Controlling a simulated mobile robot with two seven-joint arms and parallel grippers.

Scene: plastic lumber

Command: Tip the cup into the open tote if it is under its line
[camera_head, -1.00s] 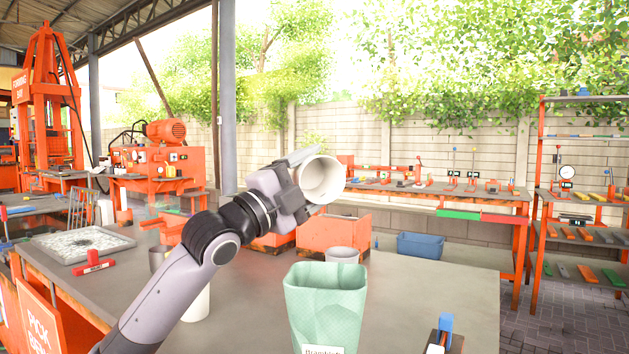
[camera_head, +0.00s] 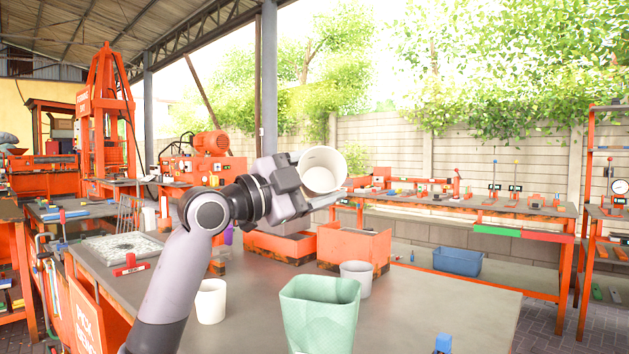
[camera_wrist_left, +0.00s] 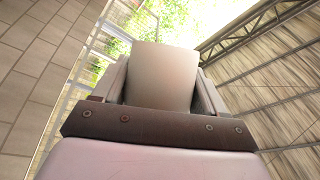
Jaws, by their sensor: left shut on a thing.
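My left gripper (camera_head: 298,185) is shut on a white cup (camera_head: 323,170), held high above the workbench. The cup is tipped well over, its open mouth facing my head camera; I see a pale inside and no clear line or contents. In the left wrist view the cup (camera_wrist_left: 162,78) sits between the two fingers, its outside plain. A pale green, open-topped container (camera_head: 320,315), apparently the tote, stands on the bench below the cup, apart from it. Its inside bottom is hidden. My right gripper is not in view.
A white cup (camera_head: 211,300) stands left of the green container, and a grey cup (camera_head: 356,278) stands just behind it. Orange bins (camera_head: 353,247) are at the bench's far side. A blue-topped item (camera_head: 443,343) is at the front right. The bench (camera_head: 440,305) is clear at right.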

